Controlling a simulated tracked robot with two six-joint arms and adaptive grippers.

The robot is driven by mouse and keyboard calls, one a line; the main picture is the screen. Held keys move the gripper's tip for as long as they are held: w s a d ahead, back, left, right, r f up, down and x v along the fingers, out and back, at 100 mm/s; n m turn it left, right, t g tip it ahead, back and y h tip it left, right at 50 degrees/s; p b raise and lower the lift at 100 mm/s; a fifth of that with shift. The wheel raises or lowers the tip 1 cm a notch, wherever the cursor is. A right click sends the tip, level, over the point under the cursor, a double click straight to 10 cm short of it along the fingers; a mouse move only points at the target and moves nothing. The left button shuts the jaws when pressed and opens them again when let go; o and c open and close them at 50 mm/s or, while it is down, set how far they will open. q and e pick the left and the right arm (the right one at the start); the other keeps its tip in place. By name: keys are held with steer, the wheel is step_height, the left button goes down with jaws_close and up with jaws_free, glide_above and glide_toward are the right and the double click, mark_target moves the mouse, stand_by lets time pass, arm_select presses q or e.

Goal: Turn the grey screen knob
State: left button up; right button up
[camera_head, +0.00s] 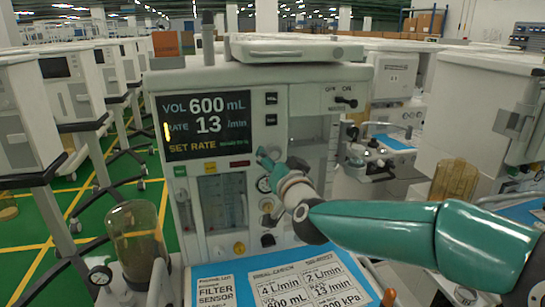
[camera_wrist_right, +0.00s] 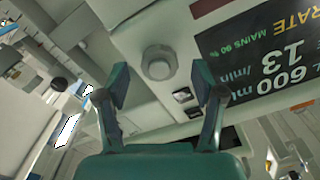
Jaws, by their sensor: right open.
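The grey screen knob (camera_wrist_right: 159,62) shows in the right wrist view as a round knob on the pale panel beside the screen. In the head view I cannot make it out; my right gripper seems to cover that spot. My right gripper (camera_head: 266,158) is in front of the panel, just right of the screen's lower corner. In the right wrist view its two teal fingers (camera_wrist_right: 161,86) are spread apart and empty, with the knob between and beyond the tips. I cannot tell the exact gap to the knob. The screen (camera_head: 205,125) reads VOL 600 mL, RATE 13 /min and SET RATE. My left gripper is not in view.
Two small dark buttons (camera_head: 271,98) sit above the knob's place. Gauges and flow tubes (camera_head: 222,202) are below the screen. A blue work surface with printed cards (camera_head: 290,285) lies in front. Another cart (camera_head: 480,120) stands at the right.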

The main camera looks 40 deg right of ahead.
steer(key=v, duration=0.9)
steer(key=shift+s+a, duration=0.15)
steer(key=shift+s, duration=0.05)
